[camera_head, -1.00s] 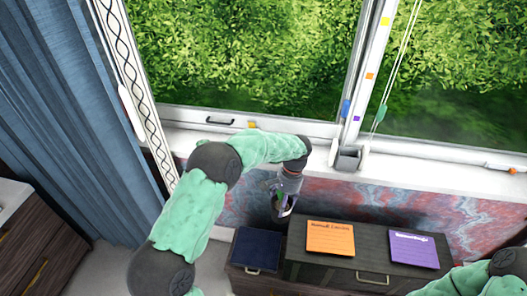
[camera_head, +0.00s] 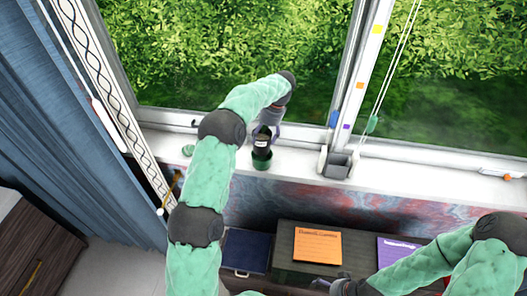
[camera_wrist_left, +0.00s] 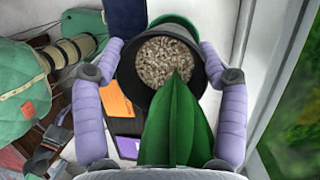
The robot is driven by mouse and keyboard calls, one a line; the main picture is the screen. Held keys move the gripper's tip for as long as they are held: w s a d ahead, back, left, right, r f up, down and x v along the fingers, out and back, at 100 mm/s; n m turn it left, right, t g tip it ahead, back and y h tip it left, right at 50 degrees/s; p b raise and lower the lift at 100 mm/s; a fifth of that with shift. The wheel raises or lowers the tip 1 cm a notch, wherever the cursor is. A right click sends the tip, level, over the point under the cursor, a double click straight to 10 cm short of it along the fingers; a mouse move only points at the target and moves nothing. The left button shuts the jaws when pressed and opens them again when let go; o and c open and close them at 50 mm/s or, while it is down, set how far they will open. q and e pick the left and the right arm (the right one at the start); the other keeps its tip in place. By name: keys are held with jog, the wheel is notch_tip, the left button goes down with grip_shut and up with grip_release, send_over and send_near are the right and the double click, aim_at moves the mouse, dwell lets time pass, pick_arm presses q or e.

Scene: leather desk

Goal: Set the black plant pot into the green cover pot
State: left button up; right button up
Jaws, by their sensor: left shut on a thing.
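The black plant pot (camera_head: 262,141) is held upright over the windowsill by my left gripper (camera_head: 265,131). In the left wrist view, the gripper's two lilac fingers press on opposite sides of the black pot (camera_wrist_left: 145,83), which holds pale gravel and a broad green leaf (camera_wrist_left: 178,125). The green cover pot (camera_head: 261,162) stands on the sill directly below the black pot. Its green rim (camera_wrist_left: 172,20) shows past the black pot in the wrist view. I cannot tell whether the black pot's base is inside it. My right gripper (camera_head: 342,286) is small and partly cut off at the bottom edge.
The white windowsill (camera_head: 300,172) has a small green object (camera_head: 188,150) at left and a grey tape-dispenser-like object (camera_head: 337,165) at right. Below are a dark cabinet with orange (camera_head: 317,245) and purple (camera_head: 398,250) pads and a blue box (camera_head: 246,250). Window glass lies behind.

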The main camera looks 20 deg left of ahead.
aim_at(264, 139)
pick_arm(q)
notch_tip(264, 139, down, 3)
jog(key=shift+w+f, duration=0.1)
notch_tip(264, 139, down, 4)
jog(key=shift+r+b, duration=0.25)
jog(key=shift+b, duration=0.1)
jog(key=shift+f, duration=0.45)
jog(key=shift+r, duration=0.1)
jog(key=o, duration=1.7)
jog(key=shift+f, duration=0.2)
